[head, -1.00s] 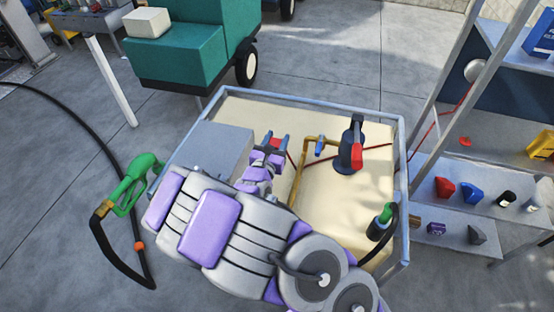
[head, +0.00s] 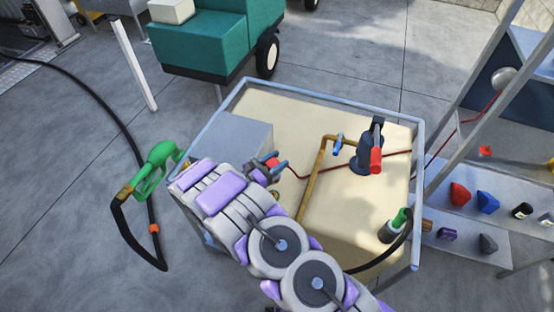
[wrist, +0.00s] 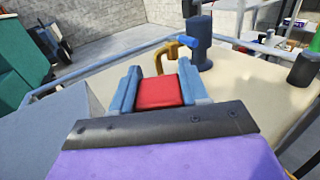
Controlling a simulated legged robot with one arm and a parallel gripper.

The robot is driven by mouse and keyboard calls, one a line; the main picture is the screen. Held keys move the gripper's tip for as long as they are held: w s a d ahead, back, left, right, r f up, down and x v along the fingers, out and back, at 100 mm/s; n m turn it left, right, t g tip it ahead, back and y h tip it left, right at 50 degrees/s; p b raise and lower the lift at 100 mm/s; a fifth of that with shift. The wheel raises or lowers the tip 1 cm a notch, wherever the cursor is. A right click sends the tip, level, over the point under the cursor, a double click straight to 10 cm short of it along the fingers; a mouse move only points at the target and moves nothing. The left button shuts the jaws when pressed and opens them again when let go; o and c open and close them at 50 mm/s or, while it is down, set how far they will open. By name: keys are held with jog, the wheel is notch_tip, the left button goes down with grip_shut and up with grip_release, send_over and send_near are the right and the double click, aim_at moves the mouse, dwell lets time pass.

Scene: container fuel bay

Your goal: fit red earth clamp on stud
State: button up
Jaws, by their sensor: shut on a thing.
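The red earth clamp (head: 271,163) is between the blue-grey fingers of my gripper (head: 272,166), over the cream tank top. In the wrist view the red clamp (wrist: 160,92) fills the gap between the fingers (wrist: 158,86), which are shut on it. A thin red cable (head: 440,148) runs from the clamp across the tank top to a round reel (head: 503,78) at right. The clamp is left of the brass pipe (head: 313,180) and apart from it. I cannot make out the stud; my arm hides part of the tank's near side.
The cream tank (head: 290,115) has a metal rail (head: 300,90) around it. A grey box (head: 237,140) is at its left, a dark pump (head: 366,150) with a red handle at its right. A green fuel nozzle (head: 155,170) is at left. Shelves (head: 465,205) stand at right.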

jog(key=shift+a+f, duration=0.2)
jog(key=shift+f, duration=0.65)
jog(key=f, duration=0.1)
jog(key=f+b, duration=0.1)
jog(key=f, duration=0.2)
jog(key=shift+d+f+b, duration=0.1)
jog(key=shift+d+b, duration=0.15)
jog(key=shift+b, duration=0.1)
jog(key=shift+a+f, duration=0.15)
jog(key=shift+f, duration=0.45)
jog(key=shift+s, duration=0.1)
jog(key=shift+f, duration=0.4)
jog(key=shift+f+b, duration=0.35)
jog(key=shift+f+b, duration=0.35)
jog(key=shift+f, duration=0.3)
dwell(0.7)
jog(key=shift+f, duration=0.25)
